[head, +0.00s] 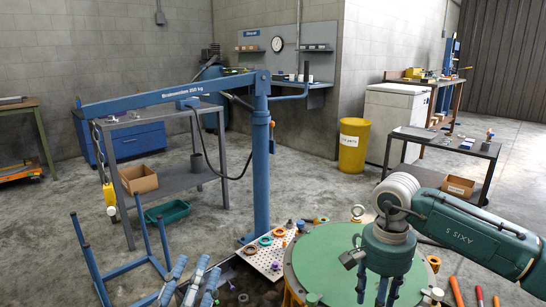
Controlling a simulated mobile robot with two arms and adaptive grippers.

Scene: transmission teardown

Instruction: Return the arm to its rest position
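I cannot tell whether the tips touch the cover. The arm is bent at a pale wrist joint, and its rear part is cut off by the frame.
A blue jib crane (261,165) stands behind the cover, its chain and yellow hook block (110,196) hanging left. A perforated tray (268,258) of small parts lies beside the cover. A blue frame (125,270) stands front left. A yellow bin (354,146) stands behind. Open floor lies between.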

